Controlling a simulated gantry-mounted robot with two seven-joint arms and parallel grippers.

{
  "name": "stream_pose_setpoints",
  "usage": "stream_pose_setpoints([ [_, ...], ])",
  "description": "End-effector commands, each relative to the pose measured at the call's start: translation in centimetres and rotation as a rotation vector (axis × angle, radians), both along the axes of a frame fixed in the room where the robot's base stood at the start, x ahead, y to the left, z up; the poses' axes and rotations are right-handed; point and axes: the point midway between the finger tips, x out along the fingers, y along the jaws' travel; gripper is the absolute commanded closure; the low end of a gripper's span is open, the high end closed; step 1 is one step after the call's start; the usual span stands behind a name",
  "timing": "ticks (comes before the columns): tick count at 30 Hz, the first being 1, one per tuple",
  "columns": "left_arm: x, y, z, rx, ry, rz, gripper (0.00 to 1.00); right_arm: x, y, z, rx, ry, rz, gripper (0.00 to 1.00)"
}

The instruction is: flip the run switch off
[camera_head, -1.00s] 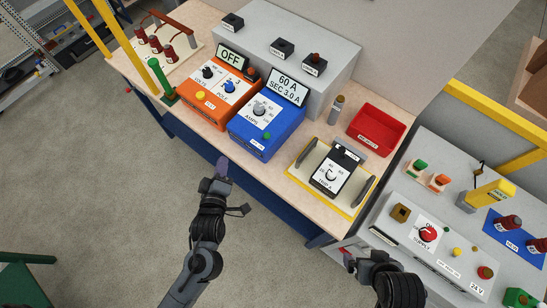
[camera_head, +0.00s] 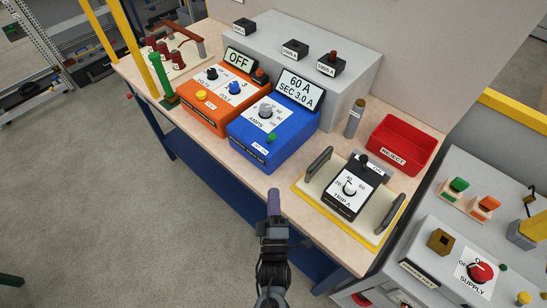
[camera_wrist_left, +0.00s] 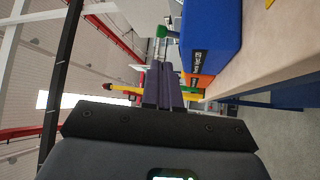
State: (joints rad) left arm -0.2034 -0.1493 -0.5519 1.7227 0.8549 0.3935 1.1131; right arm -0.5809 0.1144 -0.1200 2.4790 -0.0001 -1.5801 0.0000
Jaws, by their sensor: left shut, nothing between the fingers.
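I see no switch whose "run" label I can read. The blue amps unit (camera_head: 275,115) stands on the bench with a "60 A SEC 3.0 A" display, a grey dial (camera_head: 266,112) and a green knob (camera_head: 271,137) by a small label. The orange unit (camera_head: 222,98) left of it shows "OFF" and has a dark knob, a blue knob and a yellow button. My left gripper (camera_head: 273,205) is shut and empty, in front of the bench edge and below the blue unit, touching nothing. Its purple fingers (camera_wrist_left: 163,85) show in the left wrist view, beside the blue unit (camera_wrist_left: 210,35).
Right of the blue unit are a trip unit (camera_head: 348,188) with grey handles on a yellow-edged plate, and a red reject bin (camera_head: 400,145). A supply cabinet (camera_head: 430,262) stands at lower right. A yellow post (camera_head: 138,48) rises at the left.

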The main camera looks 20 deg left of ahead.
Motion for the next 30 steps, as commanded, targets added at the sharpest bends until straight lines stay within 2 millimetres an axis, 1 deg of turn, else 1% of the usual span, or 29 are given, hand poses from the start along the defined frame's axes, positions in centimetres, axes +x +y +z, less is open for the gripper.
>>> stream_pose_setpoints([
  [1,0.1,0.0,-0.2,-0.001,-0.003,0.0,1.0,0.0,0.0,-0.4,0.0,-0.001,0.0,0.0],
  [3,0.2,0.0,-0.2,0.0,-0.005,0.0,1.0,0.0,0.0,-0.4,0.0,-0.001,0.0,0.0],
  [14,0.2,0.0,-0.1,0.0,-0.006,0.0,1.0,0.0,-0.1,-0.3,-0.002,-0.002,0.002,0.0],
  [19,0.8,0.3,0.1,0.001,-0.006,0.0,1.0,0.0,-0.2,-0.2,-0.008,-0.002,0.007,0.0],
  [23,2.1,0.8,0.5,0.003,-0.007,0.001,1.0,0.0,-0.2,0.0,-0.01,-0.003,0.007,0.0],
  [30,5.9,2.4,1.7,0.004,-0.009,0.001,1.0,0.0,-0.2,0.4,-0.009,-0.003,0.006,0.0],
])
